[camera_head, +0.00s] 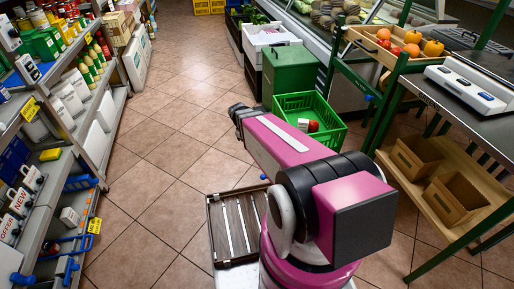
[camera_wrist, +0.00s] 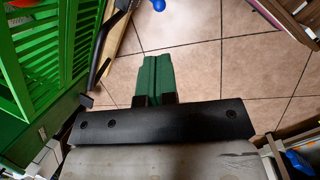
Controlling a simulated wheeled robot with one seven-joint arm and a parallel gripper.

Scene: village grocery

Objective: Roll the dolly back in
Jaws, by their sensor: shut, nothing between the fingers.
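I cannot make out a dolly for certain in either view. In the wrist view, my gripper (camera_wrist: 157,57) has its two green fingers together, with nothing between them, above the tiled floor. A dark bent bar (camera_wrist: 104,55) stands just left of the fingers, apart from them. A blue rounded end (camera_wrist: 157,5) shows beyond the fingertips at the top edge. In the head view, my arm hides my gripper and part of the floor. A green crate (camera_head: 330,130) holding a few red items stands beyond my arm, in front of a green bin (camera_head: 290,72); what lies under the crate is hidden.
A brown slatted crate (camera_head: 215,235) lies low beside my arm. Stocked shelves (camera_head: 85,150) line the left. A metal-topped table (camera_head: 440,95) with cardboard boxes below stands right. The tiled aisle (camera_head: 180,100) is clear. Green slats (camera_wrist: 45,60) fill the wrist view's left.

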